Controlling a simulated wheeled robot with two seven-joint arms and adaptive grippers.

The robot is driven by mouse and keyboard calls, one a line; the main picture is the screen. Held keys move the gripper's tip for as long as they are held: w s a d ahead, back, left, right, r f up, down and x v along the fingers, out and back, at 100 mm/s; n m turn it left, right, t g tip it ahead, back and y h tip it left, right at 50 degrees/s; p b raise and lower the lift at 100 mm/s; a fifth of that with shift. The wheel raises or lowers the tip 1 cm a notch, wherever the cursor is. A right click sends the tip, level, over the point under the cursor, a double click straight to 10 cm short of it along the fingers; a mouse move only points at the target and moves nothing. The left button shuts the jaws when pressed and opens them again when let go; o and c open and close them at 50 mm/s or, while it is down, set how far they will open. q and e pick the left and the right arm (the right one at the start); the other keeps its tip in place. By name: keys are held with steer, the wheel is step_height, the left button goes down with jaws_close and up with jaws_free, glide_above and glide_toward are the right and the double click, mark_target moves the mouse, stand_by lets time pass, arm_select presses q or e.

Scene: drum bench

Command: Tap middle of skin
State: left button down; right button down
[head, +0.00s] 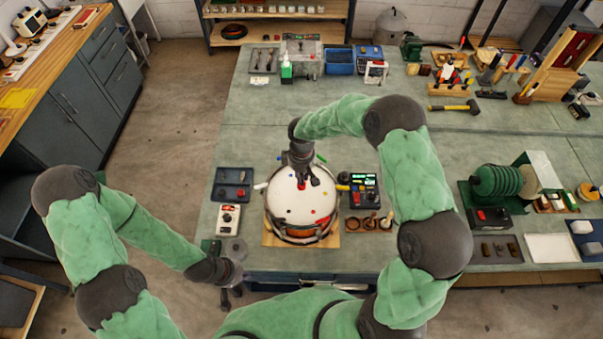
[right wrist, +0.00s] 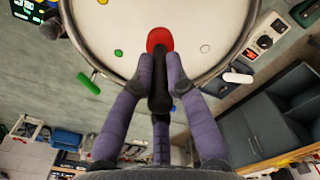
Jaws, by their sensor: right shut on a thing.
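The drum (head: 285,208) has a round white skin with several small coloured spots, and it stands on a wooden board (head: 270,240) at the bench's front edge. My right gripper (head: 303,182) is over the far part of the drum. In the right wrist view its purple fingers (right wrist: 160,88) are shut on a dark-handled tool (right wrist: 160,103). A red round patch (right wrist: 160,39) shows at the tool's far end, over the white skin (right wrist: 205,15); I cannot tell if it is the tool's head or whether it touches. My left gripper (head: 228,298) hangs empty in front of the bench, its opening unclear.
A dark tray (head: 233,180) and a white device (head: 229,220) lie left of the drum. A black device (head: 364,192) and a wooden holder with rings (head: 370,222) lie on its right. The bench behind the drum is mostly clear.

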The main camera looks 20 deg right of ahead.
mark_target(302, 184)
steer(key=shift+w+f+b, duration=0.1)
steer(key=shift+f+b, duration=0.4)
steer(key=shift+f, duration=0.2)
step_height(302, 184, down, 4)
steer(key=b, duration=0.3)
steer(key=shift+r, duration=0.25)
steer(key=shift+r+p, duration=0.5)
steer(key=shift+r, duration=0.2)
step_height(302, 184, up, 4)
steer(key=shift+r+p, duration=0.1)
steer(key=shift+p, duration=1)
